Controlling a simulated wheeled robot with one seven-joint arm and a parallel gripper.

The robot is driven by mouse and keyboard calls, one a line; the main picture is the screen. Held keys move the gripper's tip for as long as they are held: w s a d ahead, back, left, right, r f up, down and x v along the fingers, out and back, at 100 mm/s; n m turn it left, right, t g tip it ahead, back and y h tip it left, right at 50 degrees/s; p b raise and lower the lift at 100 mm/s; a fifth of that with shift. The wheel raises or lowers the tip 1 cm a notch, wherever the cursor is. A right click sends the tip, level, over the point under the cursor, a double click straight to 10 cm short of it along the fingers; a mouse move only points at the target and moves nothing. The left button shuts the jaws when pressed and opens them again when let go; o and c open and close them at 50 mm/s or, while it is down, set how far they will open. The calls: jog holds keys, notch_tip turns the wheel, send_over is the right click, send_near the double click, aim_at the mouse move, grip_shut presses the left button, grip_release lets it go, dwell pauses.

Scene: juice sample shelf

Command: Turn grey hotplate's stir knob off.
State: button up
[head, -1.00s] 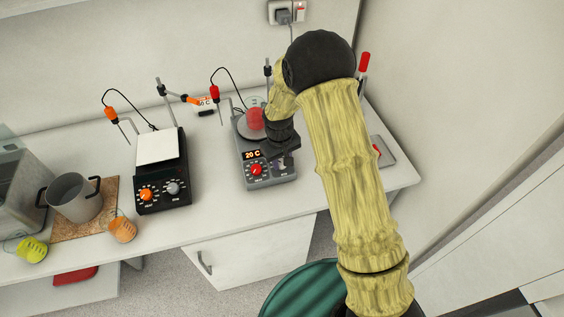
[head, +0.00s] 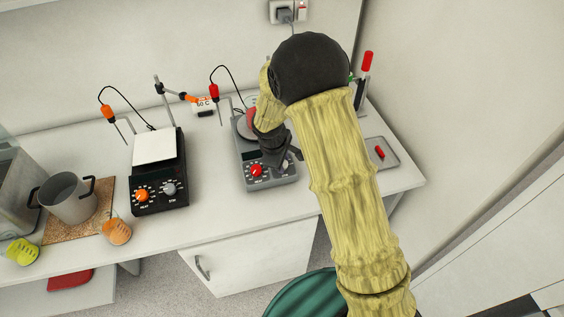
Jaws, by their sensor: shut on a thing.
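The grey hotplate (head: 286,182) stands on the bench, with its red knob (head: 256,170) at the left of its front panel. My gripper (head: 284,166) is at the right of that panel, where the stir knob sits. It is shut on the stir knob, which is mostly hidden behind the fingers. The knob's pointer and setting cannot be read. My arm and gripper also hide the display and much of the plate top.
A black hotplate (head: 160,195) with a white top stands to the left. A grey pot (head: 70,198) on a cork mat (head: 78,231), an orange cup (head: 117,231) and a yellow-green cup (head: 22,251) are further left. A grey tray (head: 388,160) lies at right. Probe stands rise behind.

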dwell(0.4)
jog(key=o, duration=1)
jog(key=shift+c, duration=0.2)
jog(key=shift+r, duration=0.1)
jog(key=b+v, duration=0.2)
jog(key=v, duration=1.5)
jog(key=shift+r, duration=0.2)
jog(key=s+d+f+m+y, duration=0.1)
jog(key=s+d+f+m, duration=0.2)
jog(key=s+d+m, duration=0.4)
jog(key=s+d+f+m+y, duration=0.1)
jog(key=s+d+f+m, duration=0.2)
jog(key=s+d+m, duration=0.4)
jog(key=s+d, duration=0.1)
jog(key=d, duration=0.3)
jog(key=shift+d, duration=0.3)
